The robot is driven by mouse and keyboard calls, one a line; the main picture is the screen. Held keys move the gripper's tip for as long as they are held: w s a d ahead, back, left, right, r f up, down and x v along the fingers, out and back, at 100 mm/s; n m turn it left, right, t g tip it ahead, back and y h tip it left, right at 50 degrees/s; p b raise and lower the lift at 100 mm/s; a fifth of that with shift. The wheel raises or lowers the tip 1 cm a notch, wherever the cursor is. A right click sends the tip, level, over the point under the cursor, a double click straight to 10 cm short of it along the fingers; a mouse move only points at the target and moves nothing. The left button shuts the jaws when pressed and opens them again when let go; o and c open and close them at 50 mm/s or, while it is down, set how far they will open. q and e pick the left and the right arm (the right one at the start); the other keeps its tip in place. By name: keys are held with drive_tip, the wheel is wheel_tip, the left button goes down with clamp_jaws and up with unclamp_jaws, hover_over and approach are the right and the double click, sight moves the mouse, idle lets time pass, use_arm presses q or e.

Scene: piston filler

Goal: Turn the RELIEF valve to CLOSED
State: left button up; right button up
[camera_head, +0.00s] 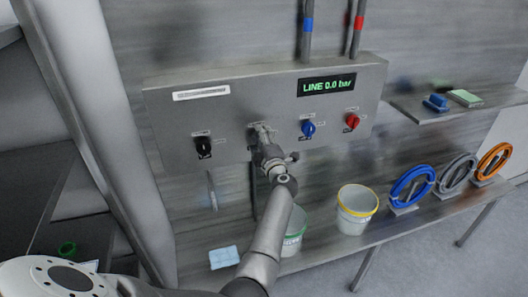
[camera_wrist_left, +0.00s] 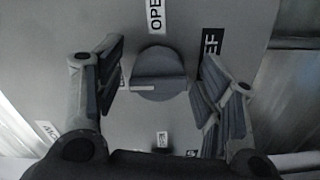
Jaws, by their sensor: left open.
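The RELIEF valve knob (camera_wrist_left: 158,72) is a round grey knob with a raised bar across it, on the grey panel (camera_head: 365,85). In the left wrist view a label reading OPE (camera_wrist_left: 155,15) and a dark label ending in EF (camera_wrist_left: 212,42) sit by it, both partly cut off. My left gripper (camera_head: 265,145) is at the panel, between the black knob and the blue knob, and covers most of the RELIEF knob in the head view. In the left wrist view its open fingers (camera_wrist_left: 160,85) stand on either side of the knob, with gaps visible. My right gripper is not in view.
A black knob (camera_head: 204,147) is left of the gripper; a blue knob (camera_head: 308,128) and red knob (camera_head: 352,120) are right. The display (camera_head: 327,85) reads LINE 0.0 bar.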

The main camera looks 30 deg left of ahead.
use_arm(q)
drive_tip(key=m+p, duration=0.1)
drive_tip(key=m, duration=0.6)
drive_tip(key=m+p, duration=0.1)
drive_tip(key=m, duration=0.6)
drive_tip(key=shift+a+f+p, duration=0.1)
drive_tip(key=shift+f+p, duration=0.1)
drive_tip(key=shift+p, duration=0.1)
drive_tip(key=m+b, duration=0.4)
drive_tip(key=b, duration=0.2)
drive_tip(key=shift+f, duration=0.2)
drive_tip(key=b+v, duration=0.2)
drive_tip(key=v, duration=0.9)
drive_tip(key=s+d+f+m+t+h+b, duration=0.1)
drive_tip(key=d+f+m+t+h, duration=0.1)
drive_tip(key=f, duration=0.7)
drive_tip(key=s+d+f+m+t+h+b, duration=0.1)
drive_tip(key=d+f+m+h, duration=0.2)
drive_tip(key=f, duration=0.7)
drive_tip(key=s+d+f+m+t+h+b, duration=0.1)
drive_tip(key=f+h, duration=0.4)
drive_tip(key=f, duration=0.5)
drive_tip(key=s+d+m+t, duration=0.1)
drive_tip(key=d+m, duration=0.1)
drive_tip(key=shift+d+m+t, duration=0.3)
drive_tip(key=shift+d, duration=0.1)
drive_tip(key=shift+f, duration=0.15)
